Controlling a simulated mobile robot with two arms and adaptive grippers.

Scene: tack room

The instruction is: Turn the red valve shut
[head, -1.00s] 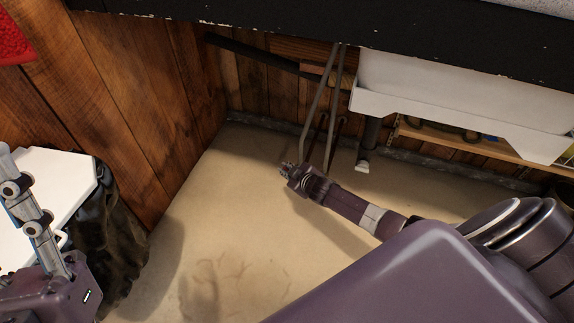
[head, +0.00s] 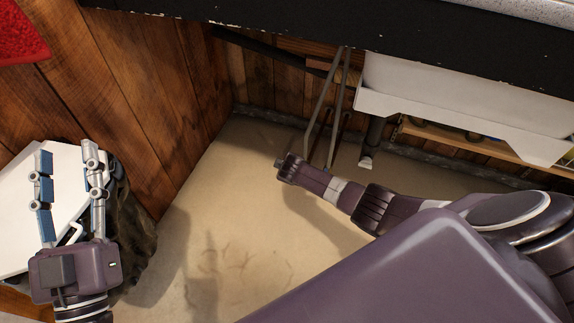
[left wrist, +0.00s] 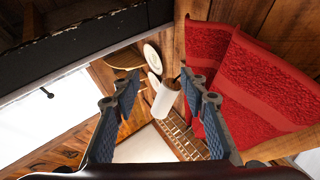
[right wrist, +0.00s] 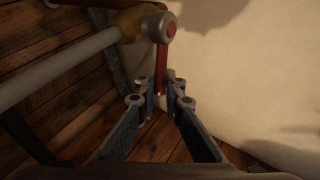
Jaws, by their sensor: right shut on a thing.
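The red valve's lever (right wrist: 162,66) shows in the right wrist view, hanging from a round hub on a brass-coloured fitting (right wrist: 130,24). A pale pipe (right wrist: 55,72) runs from the fitting to the left. My right gripper (right wrist: 161,90) is shut on the lever's free end, with a fingertip on each side. In the head view the end of my right arm is near the thin grey pipes under the counter; its fingers and the valve are hidden there. My left gripper (head: 68,160) is open and empty at the left, above a white surface; its fingers also show in the left wrist view (left wrist: 160,85).
A dark counter edge (head: 290,38) runs overhead, with a white basin (head: 460,95) beneath it. Thin grey pipes (head: 323,97) stand close to my right arm. A wooden wall (head: 150,90) is at the left. The pale floor (head: 240,225) is clear in the middle.

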